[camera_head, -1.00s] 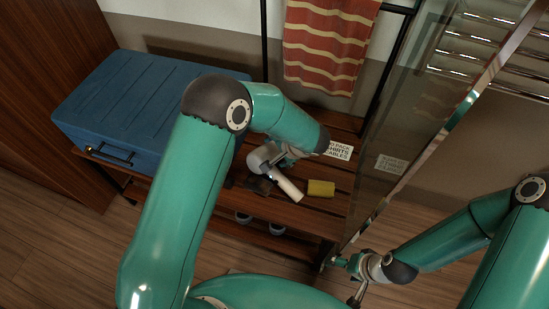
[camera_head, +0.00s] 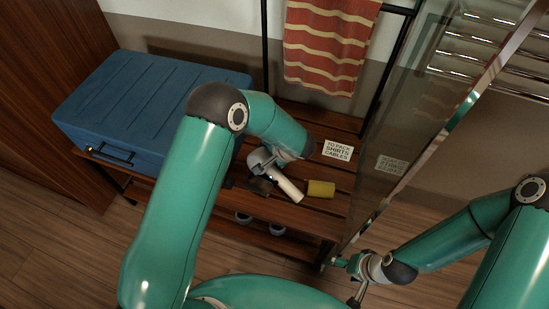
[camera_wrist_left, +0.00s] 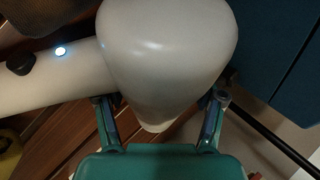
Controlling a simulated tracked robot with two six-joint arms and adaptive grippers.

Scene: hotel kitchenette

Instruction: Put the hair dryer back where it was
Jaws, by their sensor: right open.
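The hair dryer (camera_head: 289,187) has a pale handle and a rounded grey-white body. It is at the slatted wooden rack (camera_head: 325,204), its handle pointing toward the front right. In the left wrist view the body (camera_wrist_left: 170,50) fills the upper middle and the handle runs left. My left gripper (camera_wrist_left: 160,98) has its fingers spread wide on both sides of the body; firm contact is not visible. In the head view its wrist mostly hides it. My right gripper (camera_head: 346,279) is open and empty, low in front of the glass panel, far from the dryer.
A blue case (camera_head: 150,95) occupies the rack's left side. A yellow roll-like object (camera_head: 320,189) lies right of the dryer, with a printed card (camera_head: 338,150) behind it. A dark object (camera_head: 259,186) sits beside the dryer. A glass panel (camera_head: 405,130) bounds the right side.

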